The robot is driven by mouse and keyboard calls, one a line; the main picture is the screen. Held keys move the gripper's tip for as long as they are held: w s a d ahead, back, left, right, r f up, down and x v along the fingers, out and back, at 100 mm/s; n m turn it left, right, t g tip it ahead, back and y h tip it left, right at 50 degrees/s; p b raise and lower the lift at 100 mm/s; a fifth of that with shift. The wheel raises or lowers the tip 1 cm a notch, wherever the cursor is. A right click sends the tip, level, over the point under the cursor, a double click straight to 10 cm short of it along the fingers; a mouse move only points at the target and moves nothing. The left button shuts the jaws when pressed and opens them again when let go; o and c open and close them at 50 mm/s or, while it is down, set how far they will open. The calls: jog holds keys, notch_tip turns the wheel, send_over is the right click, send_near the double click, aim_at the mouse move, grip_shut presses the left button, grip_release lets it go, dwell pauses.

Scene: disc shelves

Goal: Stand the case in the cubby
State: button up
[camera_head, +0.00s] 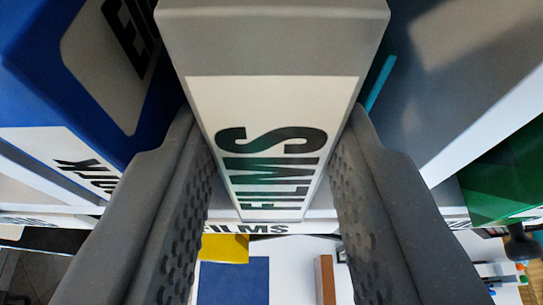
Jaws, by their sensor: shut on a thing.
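A grey case (270,22) with a white label reading "FILMS" fills the upper middle of the head camera view. My gripper (272,135) is shut on this case, with one dark, dimpled finger along each side of it. Below the lower end of the case runs a pale shelf edge with a label strip (250,228), also reading "FILMS". The case appears among the shelf compartments, but I cannot tell whether its base touches the shelf floor. The cubby's inside is mostly hidden behind the case and fingers.
A blue case (40,85) with white labels stands close on the left. A grey panel (425,80) is close on the right, with a green item (500,175) beyond it. Below lie a yellow item (225,247), a blue item (233,282) and a brown block (325,280) on a white surface.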

jog(key=shift+f, duration=0.1)
jog(key=o, duration=0.8)
jog(key=shift+o, duration=0.2)
jog(key=b+v, duration=0.2)
jog(key=v, duration=1)
jog(key=s+a+f+t, duration=0.1)
jog(key=s+a+f, duration=0.2)
jog(key=a, duration=0.6)
jog(key=s+a+f, duration=0.2)
jog(key=s+a, duration=0.6)
jog(key=a, duration=0.2)
jog(key=shift+a+f+t, duration=0.15)
jog(key=shift+f+t, duration=0.25)
